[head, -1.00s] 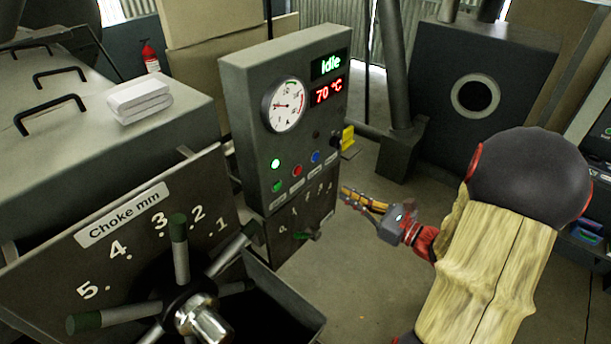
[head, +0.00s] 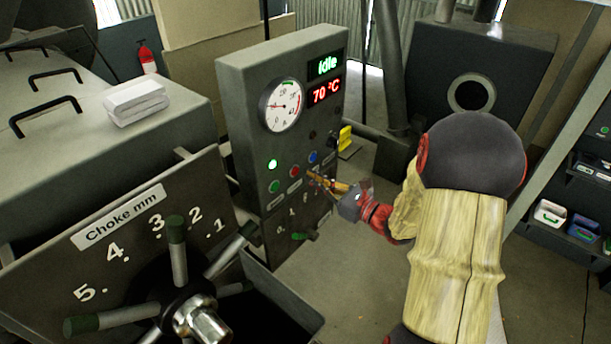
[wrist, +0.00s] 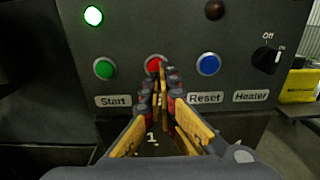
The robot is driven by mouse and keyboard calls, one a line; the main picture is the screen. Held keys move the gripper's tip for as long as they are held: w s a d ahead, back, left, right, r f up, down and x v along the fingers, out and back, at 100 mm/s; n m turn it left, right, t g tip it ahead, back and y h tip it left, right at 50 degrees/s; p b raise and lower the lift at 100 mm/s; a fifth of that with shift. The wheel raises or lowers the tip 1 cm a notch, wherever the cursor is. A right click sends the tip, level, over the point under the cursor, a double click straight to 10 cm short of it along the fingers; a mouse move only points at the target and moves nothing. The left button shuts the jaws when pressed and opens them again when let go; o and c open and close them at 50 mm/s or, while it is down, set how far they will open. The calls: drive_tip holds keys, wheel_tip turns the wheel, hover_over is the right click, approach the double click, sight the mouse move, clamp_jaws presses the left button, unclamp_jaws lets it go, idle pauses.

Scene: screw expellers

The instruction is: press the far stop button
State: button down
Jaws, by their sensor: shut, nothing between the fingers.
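A red button (head: 295,171) sits on the front of the grey control panel (head: 243,120), between a green button (head: 274,186) and a blue button (head: 312,157). In the wrist view the red button (wrist: 153,62) is partly covered by my fingertips, and the label under it is hidden. My gripper (wrist: 162,68) is shut and empty, its yellow fingers pointing at the panel, with the tips over the right part of the red button. In the head view my gripper (head: 314,177) is just right of the red button. I cannot tell whether the tips touch the panel.
The panel shows "Idle", 70 °C, a gauge (head: 282,106) and a lit green lamp (head: 272,164). A black heater knob (wrist: 267,58) is at the right. A choke handwheel (head: 190,300) stands in front at lower left. Open floor lies right of the panel.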

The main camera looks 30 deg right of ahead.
sight(297, 171)
drive_tip(key=shift+x, duration=1.55)
